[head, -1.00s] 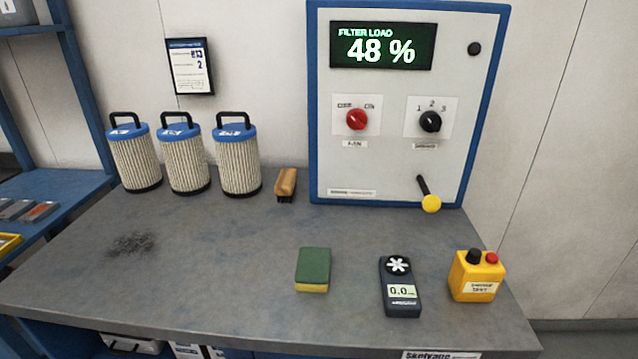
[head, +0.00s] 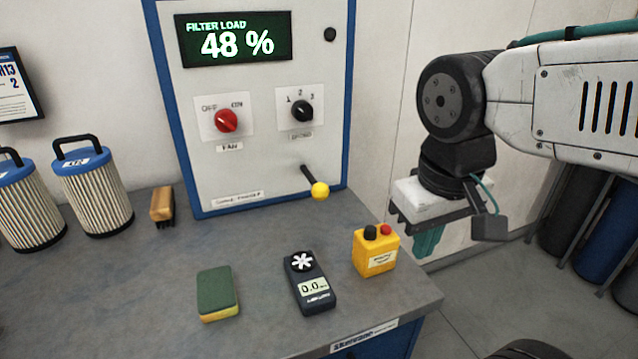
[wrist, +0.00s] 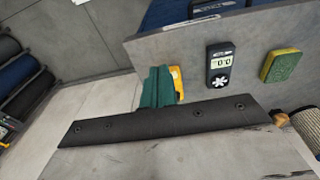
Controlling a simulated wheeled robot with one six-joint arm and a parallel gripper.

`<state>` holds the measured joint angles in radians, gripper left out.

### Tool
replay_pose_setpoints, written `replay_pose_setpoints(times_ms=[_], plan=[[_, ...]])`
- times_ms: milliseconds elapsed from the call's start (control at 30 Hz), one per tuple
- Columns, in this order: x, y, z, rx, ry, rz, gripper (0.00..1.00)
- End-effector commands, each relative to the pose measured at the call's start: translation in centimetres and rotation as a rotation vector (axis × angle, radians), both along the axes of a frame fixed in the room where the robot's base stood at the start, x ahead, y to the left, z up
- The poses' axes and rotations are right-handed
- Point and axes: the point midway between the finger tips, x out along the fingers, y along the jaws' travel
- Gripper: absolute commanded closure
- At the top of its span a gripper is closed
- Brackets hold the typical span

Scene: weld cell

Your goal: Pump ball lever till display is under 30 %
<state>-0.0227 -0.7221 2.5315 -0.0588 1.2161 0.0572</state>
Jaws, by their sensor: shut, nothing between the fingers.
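The control panel (head: 250,170) stands at the back of the bench in the head view. Its display (head: 236,38) reads FILTER LOAD 48 %. The ball lever (head: 319,190) is a short black rod with a yellow ball, pointing down and to the right from the panel's lower right. My gripper (head: 429,246) hangs to the right of the bench, apart from the lever and the yellow button box. Its green fingers are shut and empty. They also show in the wrist view (wrist: 157,88), covering part of the yellow box (wrist: 178,80). The lever is not seen in the wrist view.
On the bench (head: 140,290) are a green and yellow sponge (head: 217,293), a black meter (head: 309,284) reading 0.0, the yellow button box (head: 376,251) near the right edge, a brush (head: 162,206) and pleated filters (head: 92,190). Cylinders (head: 585,225) stand at the far right.

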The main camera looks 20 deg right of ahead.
Motion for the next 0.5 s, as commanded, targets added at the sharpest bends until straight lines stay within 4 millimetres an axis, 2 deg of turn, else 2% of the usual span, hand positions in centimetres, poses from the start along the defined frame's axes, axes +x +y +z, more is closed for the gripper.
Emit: replay_pose_setpoints(times_ms=[167,267,400,500], plan=[[6.9,-1.0,2.2,-0.189,-0.039,-0.04,1.0],[12.4,-0.9,3.7,-0.311,-0.111,-0.062,1.0],[19.8,0.8,5.3,-0.437,-0.242,-0.069,1.0],[23.8,2.6,5.9,-0.49,-0.329,-0.065,1.0]])
